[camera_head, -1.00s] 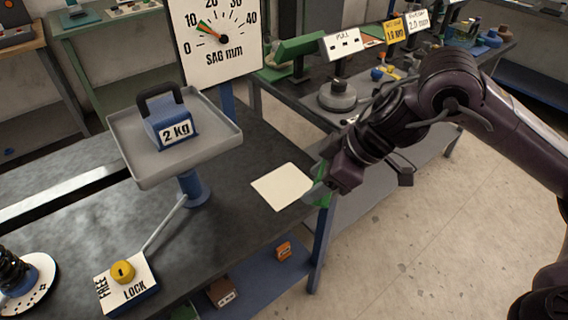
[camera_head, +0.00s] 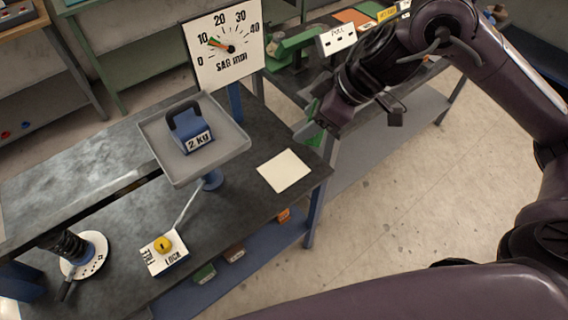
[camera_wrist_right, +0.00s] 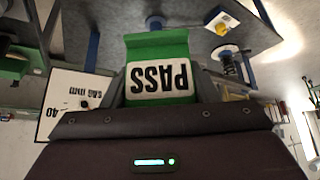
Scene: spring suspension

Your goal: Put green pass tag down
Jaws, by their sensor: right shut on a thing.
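The green pass tag (camera_wrist_right: 160,68) is between the fingers of my right gripper, with its white PASS label upside down in the right wrist view. My right gripper (camera_wrist_right: 160,88) is shut on it. In the head view, my right gripper (camera_head: 316,122) is just beyond the bench's right edge, behind and to the right of a blank cream card (camera_head: 284,171). Only small green parts of the tag (camera_head: 313,139) show there, so its exact height above the surfaces is unclear. My left gripper is in neither view.
A grey tray (camera_head: 233,151) with a 2 kg weight (camera_head: 188,128) stands left of the card. The sag dial (camera_head: 224,48) rises behind it. A FREE/LOCK plate (camera_head: 165,257) and a spring (camera_head: 72,246) are at the front left. Bare bench surrounds the card.

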